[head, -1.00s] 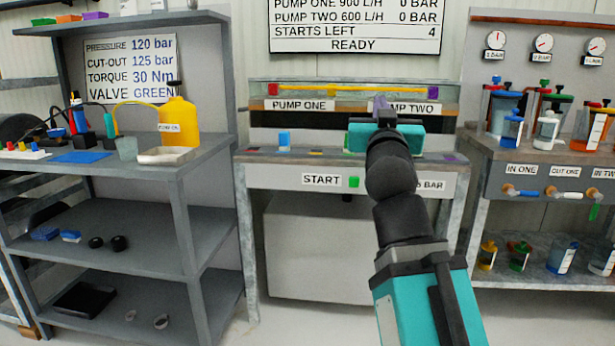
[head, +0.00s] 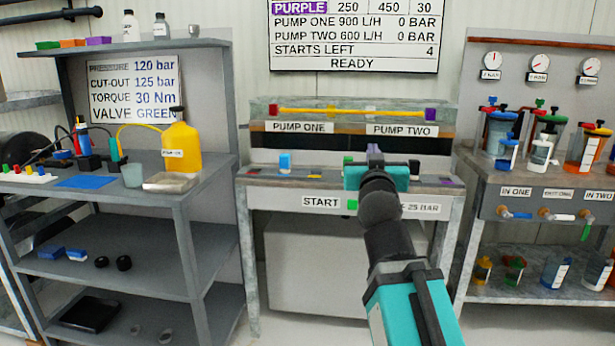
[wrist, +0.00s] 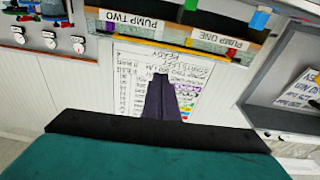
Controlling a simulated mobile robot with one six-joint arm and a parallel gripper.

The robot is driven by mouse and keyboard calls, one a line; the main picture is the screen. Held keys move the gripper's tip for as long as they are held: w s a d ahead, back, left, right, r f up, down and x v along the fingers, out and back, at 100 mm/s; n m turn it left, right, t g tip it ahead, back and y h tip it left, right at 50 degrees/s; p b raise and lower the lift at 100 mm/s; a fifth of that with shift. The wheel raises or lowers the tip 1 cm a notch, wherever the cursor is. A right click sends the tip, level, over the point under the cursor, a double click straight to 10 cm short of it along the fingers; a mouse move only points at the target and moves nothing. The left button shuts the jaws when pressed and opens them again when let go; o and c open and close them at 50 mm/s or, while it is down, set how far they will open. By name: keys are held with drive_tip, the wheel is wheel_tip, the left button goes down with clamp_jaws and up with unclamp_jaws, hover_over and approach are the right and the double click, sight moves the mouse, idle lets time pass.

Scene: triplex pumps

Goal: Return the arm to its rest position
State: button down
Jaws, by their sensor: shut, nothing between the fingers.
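My arm, teal and black, reaches up from the lower right in the head view. My gripper (head: 374,150) is in front of the pump bench, below the PUMP TWO label (head: 402,129). In the wrist view my gripper (wrist: 160,76) shows as dark purple fingers close together, with nothing between them. The fingers stand apart from the bench and point toward the wall board (wrist: 135,75), which appears upside down there. The arm hides part of the bench front and part of the label beside START (head: 320,202).
The left shelf rack (head: 150,200) holds a yellow bottle (head: 182,145), a metal tray and small parts. The pump bench (head: 270,192) stands in the middle. The right bench (head: 490,212) carries jars and valves under gauges. Floor between the benches and me looks clear.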

drive_tip(key=w+d+f+g+p, duration=0.1)
drive_tip(key=w+f+g+p, duration=0.2)
drive_tip(key=f+p, duration=0.45)
drive_tip(key=w+d+f+g+p, duration=0.1)
drive_tip(key=w+f+g+p, duration=0.2)
drive_tip(key=f, duration=0.7)
drive_tip(key=s+d+f+g+p, duration=0.1)
drive_tip(key=s+f+g+p, duration=0.2)
drive_tip(key=f, duration=0.4)
drive_tip(key=s+d+f+g+p, duration=0.1)
drive_tip(key=s+f+p, duration=0.2)
drive_tip(key=f+p, duration=0.3)
drive_tip(key=s+f+g+p, duration=0.1)
drive_tip(key=s+f+p, duration=0.25)
drive_tip(key=f, duration=0.45)
drive_tip(key=s+f+g+p, duration=0.4)
drive_tip(key=s+f, duration=0.3)
drive_tip(key=s, duration=0.3)
drive_tip(key=s+f+g+p, duration=0.35)
drive_tip(key=s+f, duration=0.35)
drive_tip(key=s, duration=0.4)
drive_tip(key=s+a+f+g+y+p, duration=0.1)
drive_tip(key=s+g, duration=0.2)
drive_tip(key=s, duration=0.7)
drive_tip(key=s+a+f+n+g+y+p, duration=0.1)
drive_tip(key=s+g, duration=0.2)
drive_tip(key=s, duration=0.6)
drive_tip(key=shift+s+a+f+y, duration=0.15)
drive_tip(key=shift+s+a+y, duration=0.2)
drive_tip(key=shift+a+y, duration=0.05)
